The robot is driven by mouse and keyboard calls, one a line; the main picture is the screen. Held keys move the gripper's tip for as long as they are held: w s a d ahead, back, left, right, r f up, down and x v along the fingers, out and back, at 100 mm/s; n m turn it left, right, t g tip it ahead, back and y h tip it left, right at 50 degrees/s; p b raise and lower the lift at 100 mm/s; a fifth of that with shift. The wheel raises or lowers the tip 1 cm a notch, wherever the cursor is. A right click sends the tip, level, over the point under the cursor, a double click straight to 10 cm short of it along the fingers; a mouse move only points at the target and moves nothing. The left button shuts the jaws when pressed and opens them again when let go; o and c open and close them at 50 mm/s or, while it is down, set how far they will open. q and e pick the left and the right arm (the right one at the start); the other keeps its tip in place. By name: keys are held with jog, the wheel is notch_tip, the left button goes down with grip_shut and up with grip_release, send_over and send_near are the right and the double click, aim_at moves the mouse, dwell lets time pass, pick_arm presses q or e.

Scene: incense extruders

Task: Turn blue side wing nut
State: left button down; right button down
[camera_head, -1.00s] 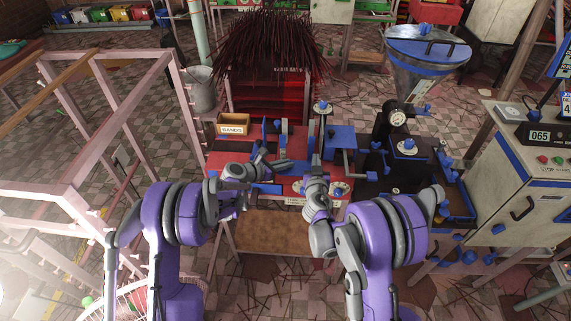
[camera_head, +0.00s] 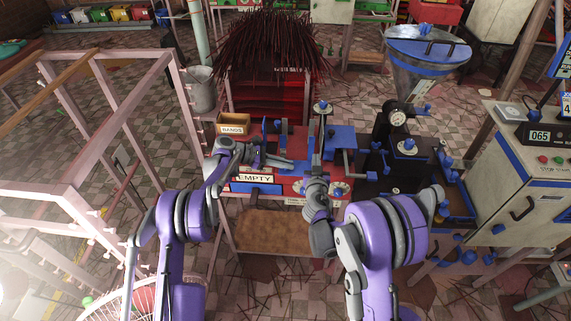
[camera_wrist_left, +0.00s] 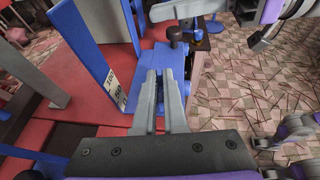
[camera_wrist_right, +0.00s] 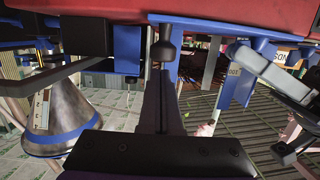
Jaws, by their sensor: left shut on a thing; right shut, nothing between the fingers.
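My left gripper (camera_head: 284,163) reaches over the red bench (camera_head: 296,182) from the left. In the left wrist view its fingers (camera_wrist_left: 162,80) are close together on a blue part (camera_wrist_left: 150,62); whether this is the wing nut I cannot tell. A dark round knob (camera_wrist_left: 175,34) stands just past the fingertips. My right gripper (camera_head: 317,160) points away from me at the bench's middle. In the right wrist view its fingers (camera_wrist_right: 160,85) are shut and empty, just below a dark round knob (camera_wrist_right: 163,48). The blue side wing nut is not clearly distinguishable.
A wooden box (camera_head: 233,124) labelled BANDS sits at the bench's back left, and an EMPTY sign (camera_head: 254,178) at its front left. Black and blue machinery (camera_head: 408,152) crowds the right. A control cabinet (camera_head: 528,175) stands far right.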

dwell(0.3)
pick_arm(q)
jog(key=c, duration=1)
grip_release()
jog(key=v, duration=1.2)
jog(key=shift+w+f, duration=0.1)
jog(key=shift+w, duration=0.05)
jog(key=shift+a, duration=0.1)
jog(key=v, duration=1.2)
jog(key=shift+w, duration=0.15)
